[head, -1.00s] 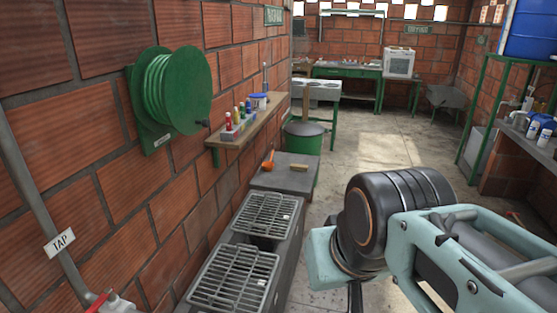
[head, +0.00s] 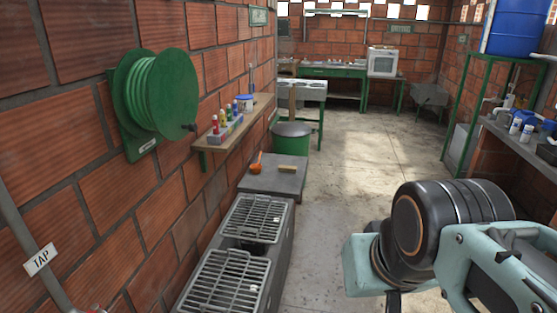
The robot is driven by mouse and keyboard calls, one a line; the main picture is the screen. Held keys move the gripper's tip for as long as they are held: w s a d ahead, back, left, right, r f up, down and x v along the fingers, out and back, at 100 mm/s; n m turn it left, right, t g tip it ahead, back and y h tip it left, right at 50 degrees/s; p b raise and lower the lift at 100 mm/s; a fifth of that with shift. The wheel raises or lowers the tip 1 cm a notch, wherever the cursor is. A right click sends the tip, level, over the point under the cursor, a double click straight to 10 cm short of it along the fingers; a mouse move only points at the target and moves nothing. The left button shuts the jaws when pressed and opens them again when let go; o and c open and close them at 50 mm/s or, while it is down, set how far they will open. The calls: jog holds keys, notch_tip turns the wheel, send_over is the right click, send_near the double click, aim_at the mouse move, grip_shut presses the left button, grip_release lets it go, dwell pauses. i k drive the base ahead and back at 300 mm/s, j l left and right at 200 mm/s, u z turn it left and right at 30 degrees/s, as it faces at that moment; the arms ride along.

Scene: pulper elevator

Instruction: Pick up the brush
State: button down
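A small tan block-shaped thing (head: 288,168), which looks like the brush, lies on the dark grey slab (head: 270,184) beyond the two metal grates. It is too small to make out bristles. An orange thing with a handle (head: 257,163) lies just left of it on the same slab. My arm fills the lower right of the head view, well to the right of the slab and nearer to me. My gripper's fingers are not visible, and nothing touches the tan thing.
Two metal grates (head: 254,218) sit on a long grey trough along the brick wall. A wooden shelf (head: 235,131) with bottles and a green hose reel (head: 158,100) stick out above. A green bin (head: 292,140) stands behind the slab. The concrete floor (head: 350,190) to the right is clear.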

aim_at(282, 168)
jog(key=l+z, duration=0.1)
jog(key=z, duration=0.3)
jog(key=l+z, duration=0.1)
jog(key=z, duration=0.35)
jog(key=l+z, duration=0.1)
jog(key=z, duration=0.3)
jog(key=i+l, duration=0.1)
jog(key=l, duration=0.3)
jog(key=i+l+z, duration=0.1)
jog(key=l, duration=0.25)
jog(key=i+l, duration=0.65)
jog(key=i+l+u, duration=0.25)
jog(key=i, duration=0.2)
jog(key=i+l+u, duration=0.1)
jog(key=i+u, duration=0.15)
jog(key=i, duration=0.25)
jog(key=i+u, duration=0.35)
jog(key=i, duration=0.15)
jog(key=i+u, duration=0.65)
jog(key=i, duration=0.25)
jog(key=i+l+u, duration=0.15)
jog(key=i+u, duration=0.2)
jog(key=i, duration=0.2)
